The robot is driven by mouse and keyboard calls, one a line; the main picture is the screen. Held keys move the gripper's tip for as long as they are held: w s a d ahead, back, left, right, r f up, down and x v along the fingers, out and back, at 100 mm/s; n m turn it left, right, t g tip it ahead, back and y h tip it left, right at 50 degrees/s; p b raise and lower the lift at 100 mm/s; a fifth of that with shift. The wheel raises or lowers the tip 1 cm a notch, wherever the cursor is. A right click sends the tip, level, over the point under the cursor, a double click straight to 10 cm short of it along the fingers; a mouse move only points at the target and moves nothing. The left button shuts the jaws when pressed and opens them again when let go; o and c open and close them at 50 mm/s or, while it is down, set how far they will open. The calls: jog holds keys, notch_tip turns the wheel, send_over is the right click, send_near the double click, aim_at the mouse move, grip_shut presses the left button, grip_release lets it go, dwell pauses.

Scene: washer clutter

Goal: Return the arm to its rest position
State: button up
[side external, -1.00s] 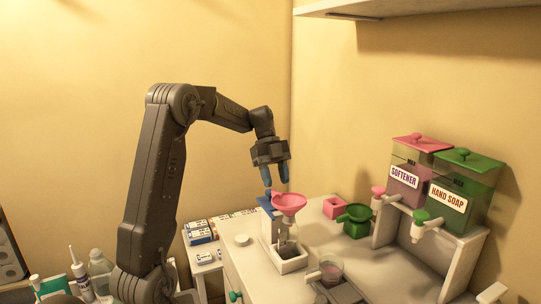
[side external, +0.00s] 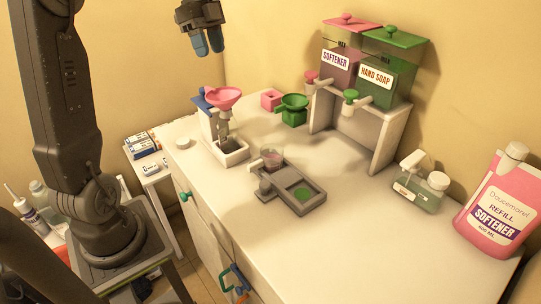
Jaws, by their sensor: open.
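My gripper (side external: 208,45) hangs in the air at the top of the side external view, pointing down. Its two blue fingertips are apart with nothing between them. It is well above the white counter (side external: 340,215), over the area of the pink funnel (side external: 223,97), and touches nothing. My arm's lower links stand at the left; the upper links run out of the top of the picture.
The funnel sits on a white stand (side external: 229,152). Softener (side external: 338,66) and hand soap (side external: 384,88) dispensers stand on a shelf. A pink refill bottle (side external: 490,205) stands right.

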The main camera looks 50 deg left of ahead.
jog(key=s+d+f+n+t+y, duration=0.2)
jog(key=s+d+f+n, duration=0.1)
jog(key=s+d+n, duration=0.4)
jog(key=s+d+f+n+t+y, duration=0.2)
jog(key=s+d+n, duration=0.5)
jog(key=d, duration=0.7)
jog(key=shift+s+f+t, duration=0.3)
jog(key=shift+f+t, duration=0.4)
jog(key=shift+t, duration=0.1)
